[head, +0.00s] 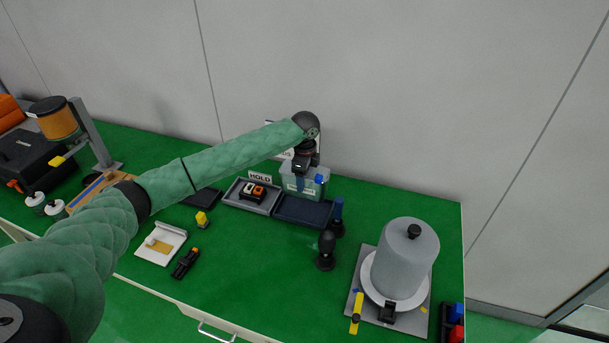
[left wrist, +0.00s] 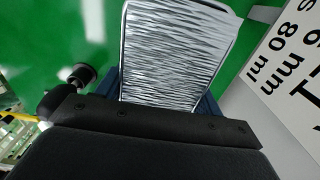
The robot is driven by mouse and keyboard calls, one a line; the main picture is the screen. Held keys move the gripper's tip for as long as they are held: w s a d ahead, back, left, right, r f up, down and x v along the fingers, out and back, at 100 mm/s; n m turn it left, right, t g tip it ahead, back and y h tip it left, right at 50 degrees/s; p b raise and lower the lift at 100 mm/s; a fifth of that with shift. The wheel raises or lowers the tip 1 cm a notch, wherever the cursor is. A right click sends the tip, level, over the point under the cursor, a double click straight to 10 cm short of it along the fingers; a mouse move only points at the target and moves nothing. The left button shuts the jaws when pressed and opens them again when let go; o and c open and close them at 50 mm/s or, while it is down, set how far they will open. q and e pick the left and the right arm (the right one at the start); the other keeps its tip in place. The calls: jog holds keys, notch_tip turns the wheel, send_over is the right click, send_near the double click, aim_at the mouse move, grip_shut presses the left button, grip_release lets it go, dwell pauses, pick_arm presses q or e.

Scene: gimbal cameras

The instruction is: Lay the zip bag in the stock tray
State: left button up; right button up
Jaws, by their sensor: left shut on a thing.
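My left gripper (head: 302,172) is shut on the zip bag (left wrist: 180,50), which shows in the left wrist view as a silvery, wrinkled sheet with a pale border. The bag reaches out from the dark jaw bar (left wrist: 160,128). A dark blue tray (head: 303,211) lies just in front of and below the gripper in the head view; I cannot read a stock label on it. Its dark blue edge (left wrist: 210,106) shows partly behind the bag in the left wrist view, and the bag hides the rest. My right gripper is not in view.
A grey tray (head: 233,197) with orange and white items stands left of the blue tray, by a HOLD sign (head: 260,177). Dark upright tools (head: 326,250) and a grey domed vessel (head: 405,258) stand right.

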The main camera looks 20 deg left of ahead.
pick_arm(q)
jog(key=shift+f, duration=0.9)
notch_tip(320, 180, down, 4)
jog(key=shift+f+b, duration=0.1)
jog(key=shift+b, duration=0.4)
jog(key=shift+f, duration=0.9)
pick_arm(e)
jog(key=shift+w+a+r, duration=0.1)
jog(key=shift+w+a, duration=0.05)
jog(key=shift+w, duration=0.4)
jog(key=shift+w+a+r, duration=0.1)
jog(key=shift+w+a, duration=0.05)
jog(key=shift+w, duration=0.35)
pick_arm(q)
jog(key=shift+f, duration=0.2)
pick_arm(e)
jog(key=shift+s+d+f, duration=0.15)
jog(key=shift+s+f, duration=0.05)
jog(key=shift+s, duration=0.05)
pick_arm(q)
jog(key=shift+f, duration=0.35)
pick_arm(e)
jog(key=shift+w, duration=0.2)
